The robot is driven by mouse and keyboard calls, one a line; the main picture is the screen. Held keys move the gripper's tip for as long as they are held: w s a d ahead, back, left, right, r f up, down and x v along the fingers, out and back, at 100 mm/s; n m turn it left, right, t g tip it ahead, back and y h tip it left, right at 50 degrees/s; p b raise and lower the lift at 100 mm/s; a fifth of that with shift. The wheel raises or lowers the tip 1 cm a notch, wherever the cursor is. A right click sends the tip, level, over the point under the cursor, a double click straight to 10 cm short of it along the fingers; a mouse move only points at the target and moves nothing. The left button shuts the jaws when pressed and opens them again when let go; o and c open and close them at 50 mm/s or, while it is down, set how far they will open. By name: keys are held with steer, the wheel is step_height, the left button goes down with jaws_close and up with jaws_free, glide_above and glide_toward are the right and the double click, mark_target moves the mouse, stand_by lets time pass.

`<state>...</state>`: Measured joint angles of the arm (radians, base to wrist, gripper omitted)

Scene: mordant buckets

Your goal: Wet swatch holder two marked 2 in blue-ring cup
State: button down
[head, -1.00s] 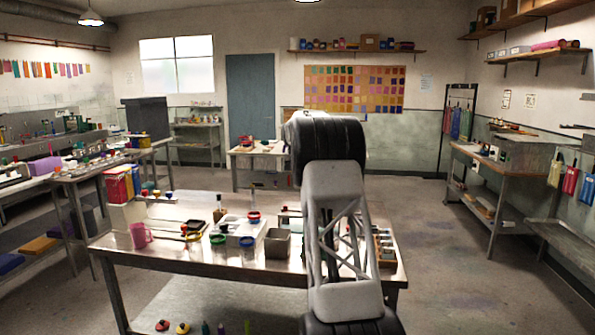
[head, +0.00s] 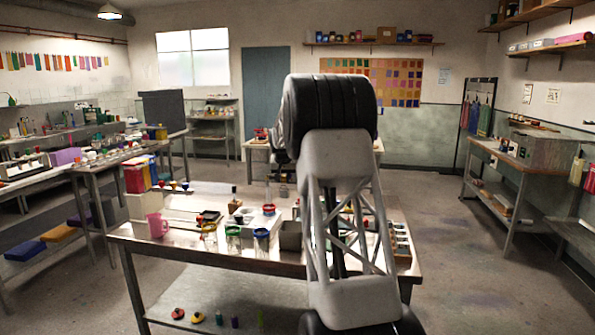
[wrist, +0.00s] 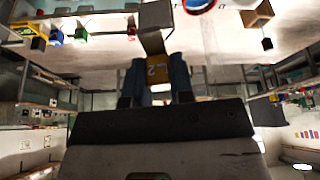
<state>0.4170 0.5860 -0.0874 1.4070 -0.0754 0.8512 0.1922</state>
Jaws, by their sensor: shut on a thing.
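My gripper (wrist: 156,82) is shut on swatch holder two (wrist: 157,70), a yellow-brown piece with a 2 on it, seen between the dark fingers in the wrist view. A grey flat part (wrist: 153,40) shows just beyond the holder; I cannot tell whether it belongs to it. The blue-ring cup (head: 261,241) stands at the front of the steel table (head: 180,241) in the head view, right of the green-ring cup (head: 233,239). The holder appears apart from any cup. My arm hides the gripper and holder in the head view.
A yellow-ring cup (head: 209,236) stands left of the green one. A grey square container (head: 290,236) stands close right of the blue-ring cup. A red-ring cup (head: 269,210) is behind, and a pink mug (head: 157,225) is at the table's left. Small bottles fill the right side.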

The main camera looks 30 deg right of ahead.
steer(key=s+a+f+n, duration=0.1)
steer(key=s+a+f, duration=0.1)
steer(key=a, duration=0.5)
steer(key=s+a+f+n, duration=0.1)
steer(key=s+a, duration=0.2)
steer(key=a, duration=0.3)
steer(key=shift+s+a+f+y, duration=0.25)
steer(key=shift+a+f+y, duration=0.05)
steer(key=shift+a+f, duration=0.1)
steer(key=shift+f, duration=0.1)
steer(key=shift+f, duration=5.45)
stand_by(0.8)
